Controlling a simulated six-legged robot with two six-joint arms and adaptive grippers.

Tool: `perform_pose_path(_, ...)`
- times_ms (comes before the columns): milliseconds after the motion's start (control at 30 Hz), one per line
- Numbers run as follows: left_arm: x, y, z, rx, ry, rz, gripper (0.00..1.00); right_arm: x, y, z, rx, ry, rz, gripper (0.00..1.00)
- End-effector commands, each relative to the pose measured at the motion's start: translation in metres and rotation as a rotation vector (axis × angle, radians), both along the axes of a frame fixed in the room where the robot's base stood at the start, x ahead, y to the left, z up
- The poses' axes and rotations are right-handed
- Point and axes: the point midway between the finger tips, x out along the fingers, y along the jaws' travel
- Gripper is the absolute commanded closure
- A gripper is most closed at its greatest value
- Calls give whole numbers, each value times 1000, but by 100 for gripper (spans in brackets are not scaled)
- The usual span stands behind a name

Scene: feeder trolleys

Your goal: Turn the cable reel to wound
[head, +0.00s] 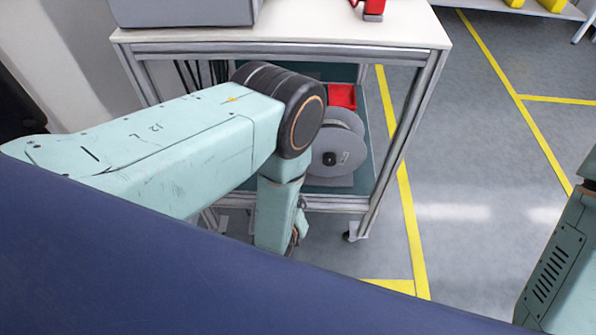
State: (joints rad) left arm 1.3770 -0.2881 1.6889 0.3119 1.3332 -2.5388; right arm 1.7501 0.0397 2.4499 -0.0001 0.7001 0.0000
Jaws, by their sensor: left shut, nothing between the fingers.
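The cable reel (345,158) is a grey spool with round flanges and a dark hub. It stands on the trolley's lower shelf, and my left arm covers its left side. My left gripper (295,238) hangs low in front of the trolley, below and left of the reel and apart from it. It shows only partly, behind my own arm and blue body. It is shut and empty. At the right edge only a part of my right arm shows; its gripper is out of view. I cannot tell the reel's turned position.
The trolley (300,50) has a white top with a grey box (185,12) and a red object (373,8) on it. A red bin (342,96) sits behind the reel. A metal post (408,135) stands right of the reel. The floor at right is clear, with yellow lines.

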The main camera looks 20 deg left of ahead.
Motion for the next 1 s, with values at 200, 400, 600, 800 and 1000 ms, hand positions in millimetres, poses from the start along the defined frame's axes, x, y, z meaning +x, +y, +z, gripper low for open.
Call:
perform_pose_path(200, 13, -2, 12, 56, -72, -33, 100, 0, 0, -2, 0, 0, 0, 38)
perform_pose_path(400, 37, 0, -3, 55, -73, -31, 100, 0, 0, -15, 0, 0, 0, 38)
perform_pose_path(600, 68, 1, -20, 54, -71, -30, 100, 0, 0, -30, 0, 0, 0, 38)
perform_pose_path(800, 93, 3, -33, 54, -70, -28, 100, 0, 0, -43, 0, 0, 0, 38)
perform_pose_path(1000, 98, 12, -15, 54, -67, -30, 100, 0, 0, -41, 0, 0, 0, 38)
